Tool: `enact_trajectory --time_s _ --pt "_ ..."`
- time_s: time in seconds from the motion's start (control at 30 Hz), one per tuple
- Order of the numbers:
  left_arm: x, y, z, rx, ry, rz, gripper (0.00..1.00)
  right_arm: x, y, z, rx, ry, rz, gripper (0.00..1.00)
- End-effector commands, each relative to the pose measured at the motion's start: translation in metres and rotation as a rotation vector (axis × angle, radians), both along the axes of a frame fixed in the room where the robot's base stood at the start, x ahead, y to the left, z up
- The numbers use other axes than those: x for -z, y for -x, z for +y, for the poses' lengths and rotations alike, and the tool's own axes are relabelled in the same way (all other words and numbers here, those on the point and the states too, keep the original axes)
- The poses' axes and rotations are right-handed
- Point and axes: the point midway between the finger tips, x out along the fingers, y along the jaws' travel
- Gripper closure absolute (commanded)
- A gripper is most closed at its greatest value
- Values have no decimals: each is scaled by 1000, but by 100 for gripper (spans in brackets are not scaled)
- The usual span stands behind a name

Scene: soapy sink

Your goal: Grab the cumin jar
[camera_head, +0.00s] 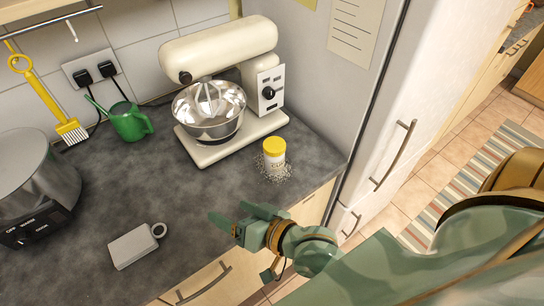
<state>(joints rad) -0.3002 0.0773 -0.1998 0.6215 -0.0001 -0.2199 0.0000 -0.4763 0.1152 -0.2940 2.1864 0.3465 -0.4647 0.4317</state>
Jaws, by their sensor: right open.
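A small white jar with a yellow lid (274,156) stands upright on the dark grey counter, near its right front edge. It is the only jar in view, and its label is too small to read as cumin. White grains lie scattered around its foot. My right gripper (227,211) is over the counter's front edge, below and left of the jar in the picture. Its fingers are open and empty, point left, and are apart from the jar. My left gripper is not in view.
A cream stand mixer (222,50) with a steel bowl stands just behind the jar. A green watering can (128,122), a grey cooker (38,180) and a flat grey item with a ring (133,246) are farther left. The fridge (400,110) bounds the right. The middle counter is clear.

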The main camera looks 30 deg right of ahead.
Motion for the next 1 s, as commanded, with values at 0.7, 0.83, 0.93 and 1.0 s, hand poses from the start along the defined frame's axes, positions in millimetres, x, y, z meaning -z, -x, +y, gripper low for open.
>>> enact_trajectory --time_s 0.7,0.83,0.93,1.0 --pt "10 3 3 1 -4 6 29 12 8 -91 732 -2577 -359 25" --pt "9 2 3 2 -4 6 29 20 6 -101 764 -2638 -395 25" --pt "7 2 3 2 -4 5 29 19 -10 -112 762 -2640 -398 25" --pt "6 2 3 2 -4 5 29 18 -25 -123 760 -2637 -398 25"
